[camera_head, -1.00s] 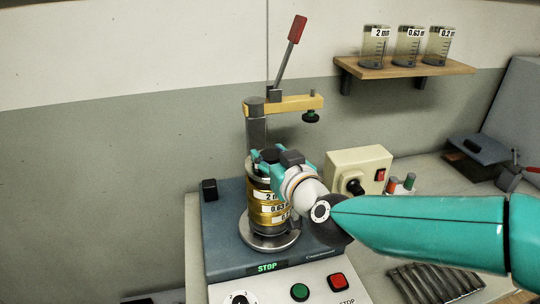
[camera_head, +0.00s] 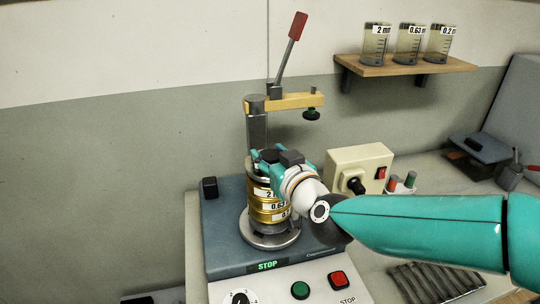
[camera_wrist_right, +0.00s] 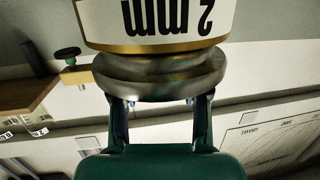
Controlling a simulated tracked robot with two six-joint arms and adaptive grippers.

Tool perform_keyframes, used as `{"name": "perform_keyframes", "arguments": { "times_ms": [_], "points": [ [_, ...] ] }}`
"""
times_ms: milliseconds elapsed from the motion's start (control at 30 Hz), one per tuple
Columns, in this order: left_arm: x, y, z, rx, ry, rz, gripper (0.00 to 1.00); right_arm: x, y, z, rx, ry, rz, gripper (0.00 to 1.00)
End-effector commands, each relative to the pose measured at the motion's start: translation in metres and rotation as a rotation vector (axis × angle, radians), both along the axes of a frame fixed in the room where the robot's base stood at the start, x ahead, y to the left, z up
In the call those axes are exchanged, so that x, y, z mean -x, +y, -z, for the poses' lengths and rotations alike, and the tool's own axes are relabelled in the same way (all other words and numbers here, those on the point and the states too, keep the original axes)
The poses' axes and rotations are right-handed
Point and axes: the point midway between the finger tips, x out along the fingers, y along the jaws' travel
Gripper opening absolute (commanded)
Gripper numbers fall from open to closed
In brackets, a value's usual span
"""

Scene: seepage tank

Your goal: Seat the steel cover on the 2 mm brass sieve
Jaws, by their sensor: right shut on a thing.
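My right gripper (camera_head: 268,157) is above the sieve stack on the shaker, coming in from the right. In the right wrist view its fingers (camera_wrist_right: 158,103) are shut on the round steel cover (camera_wrist_right: 158,82). The cover lies against the brass rim of the 2 mm sieve (camera_wrist_right: 160,48), with no clear gap; whether it is fully seated I cannot tell. In the head view the 2 mm sieve (camera_head: 258,193) is the top of the brass stack, above the 0.63 sieve (camera_head: 262,206). The gripper and wrist hide most of the cover there. My left gripper is not in view.
The clamp arm (camera_head: 290,102) with its red-handled lever (camera_head: 297,27) stands over the stack, behind my gripper. A beige control box (camera_head: 350,163) is close to the right. A shelf (camera_head: 410,69) holds labelled beakers. The shaker's display reads STOP (camera_head: 267,265).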

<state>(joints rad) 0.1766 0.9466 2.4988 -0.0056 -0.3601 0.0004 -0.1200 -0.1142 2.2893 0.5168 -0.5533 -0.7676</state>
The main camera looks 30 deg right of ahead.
Motion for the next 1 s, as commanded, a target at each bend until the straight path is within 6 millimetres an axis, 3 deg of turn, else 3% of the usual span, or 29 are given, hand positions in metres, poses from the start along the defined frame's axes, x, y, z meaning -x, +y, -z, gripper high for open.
{"name": "perform_keyframes", "arguments": {
  "times_ms": [500,533,700,1000],
  "points": [
    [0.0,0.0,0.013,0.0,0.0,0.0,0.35,0.0,-0.001,0.014,0.0,-0.002,0.002,0.03],
    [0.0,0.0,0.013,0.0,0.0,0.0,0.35,0.0,-0.001,0.013,0.0,-0.002,0.002,0.47],
    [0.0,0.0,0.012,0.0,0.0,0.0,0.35,0.0,0.0,0.013,0.0,-0.001,0.001,0.75],
    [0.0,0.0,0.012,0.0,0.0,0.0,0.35,0.0,0.0,0.014,0.0,0.001,0.0,0.75]
  ]
}}
